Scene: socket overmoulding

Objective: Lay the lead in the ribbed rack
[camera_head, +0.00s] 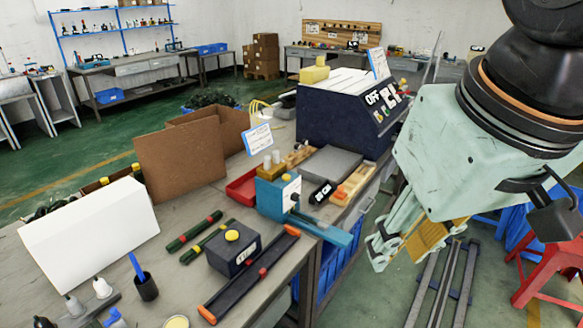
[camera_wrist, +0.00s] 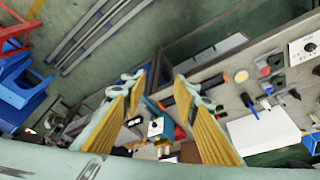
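My gripper (camera_head: 385,252) hangs to the right of the bench, beyond its edge and above the floor. In the wrist view its two yellow-padded fingers (camera_wrist: 160,84) stand apart with nothing held between them. Thin yellow leads (camera_head: 258,107) curve up by the left side of a dark blue machine (camera_head: 330,120), far from my gripper. A dark heap of cable (camera_head: 210,99) lies behind the brown cardboard box. No rack is plain to me; the machine's pale top (camera_head: 340,80) shows stripes that may be ribs, but I cannot tell.
The grey bench (camera_head: 180,268) holds a blue press (camera_head: 290,200), a red tray (camera_head: 243,186), a black box with a yellow button (camera_head: 233,250), a white panel (camera_head: 90,226) and a cardboard box (camera_head: 180,165). A red stool (camera_head: 552,262) and metal rails (camera_head: 440,285) stand at right.

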